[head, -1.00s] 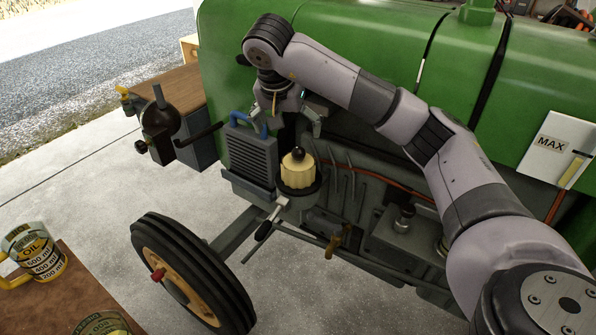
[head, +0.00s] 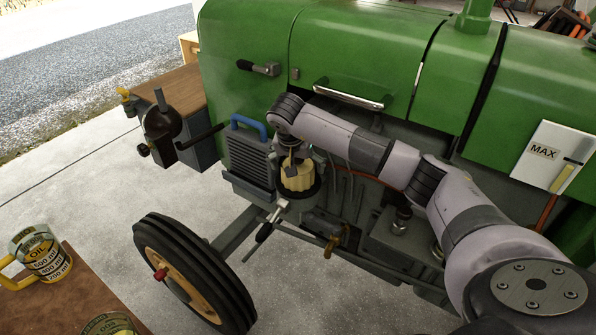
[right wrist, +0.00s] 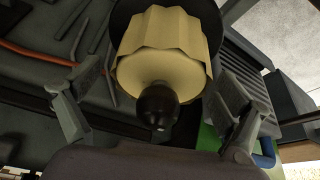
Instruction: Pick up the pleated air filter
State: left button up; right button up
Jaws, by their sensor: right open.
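The pleated air filter (head: 297,180) is cream-coloured, with a dark round knob on top. It sits upright in a dark round holder (head: 305,192) on the tractor's side. My right gripper (head: 293,166) is just above the filter, and partly hides it in the head view. In the right wrist view the filter (right wrist: 165,50) is between the two spread fingers of my right gripper (right wrist: 160,85), with its knob (right wrist: 157,105) toward the palm. The gripper is open, and gaps show on both sides of the filter. My left gripper is out of view.
A grey finned block with a blue handle (head: 249,122) stands close left of the filter. The green hood (head: 350,50) rises behind my right arm. A front wheel (head: 190,275) is below. A table with oil jugs (head: 42,255) is at lower left.

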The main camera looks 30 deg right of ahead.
jog(key=shift+x, duration=1.05)
jog(key=shift+r, duration=0.1)
jog(key=c, duration=1.5)
